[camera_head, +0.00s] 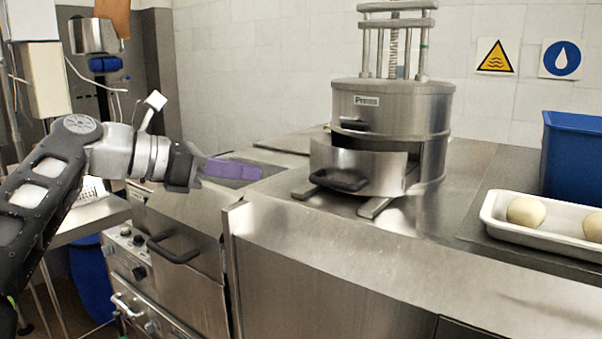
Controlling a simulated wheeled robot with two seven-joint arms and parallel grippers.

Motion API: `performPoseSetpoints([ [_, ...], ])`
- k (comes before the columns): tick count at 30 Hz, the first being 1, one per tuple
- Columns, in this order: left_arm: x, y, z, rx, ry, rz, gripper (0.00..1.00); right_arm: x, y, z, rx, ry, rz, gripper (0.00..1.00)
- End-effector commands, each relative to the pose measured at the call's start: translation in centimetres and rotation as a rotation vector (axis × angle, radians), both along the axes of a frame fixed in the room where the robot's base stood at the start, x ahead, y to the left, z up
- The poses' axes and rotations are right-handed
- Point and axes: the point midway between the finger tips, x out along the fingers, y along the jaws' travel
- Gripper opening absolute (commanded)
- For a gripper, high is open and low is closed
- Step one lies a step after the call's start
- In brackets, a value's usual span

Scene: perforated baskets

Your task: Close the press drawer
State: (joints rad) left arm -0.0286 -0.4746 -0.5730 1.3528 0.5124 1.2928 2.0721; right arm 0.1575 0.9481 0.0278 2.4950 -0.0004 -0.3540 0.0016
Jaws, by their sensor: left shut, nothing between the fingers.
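The press (400,105) is a round steel machine labelled "Press" on the counter, right of the middle. Its drawer (388,166) is pulled out at the front, toward the lower left, and has a black handle (338,181). My left gripper (256,171) comes in from the left with purple fingers that are shut and empty. In the picture its tips are left of the drawer and apart from the handle. My right gripper is not in the view.
A white tray (487,214) with dough balls (526,211) sits on the right, before a blue bin (575,158). The steel counter (300,222) is clear in front of the press. A steel appliance with a black handle (172,252) stands below my left arm.

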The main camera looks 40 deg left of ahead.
Motion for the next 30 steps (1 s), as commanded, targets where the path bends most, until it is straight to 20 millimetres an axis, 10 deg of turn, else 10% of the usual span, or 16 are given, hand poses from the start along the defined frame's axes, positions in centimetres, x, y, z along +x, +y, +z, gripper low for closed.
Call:
performPoseSetpoints([
  [15, 8.9, -3.1, -2.0, 0.0, 0.0, -0.004, 0.0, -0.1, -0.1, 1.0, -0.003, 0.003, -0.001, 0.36],
  [30, 10.5, -3.5, -2.2, 0.0, -0.001, 0.0, 0.0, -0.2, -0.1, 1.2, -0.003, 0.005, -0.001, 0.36],
])
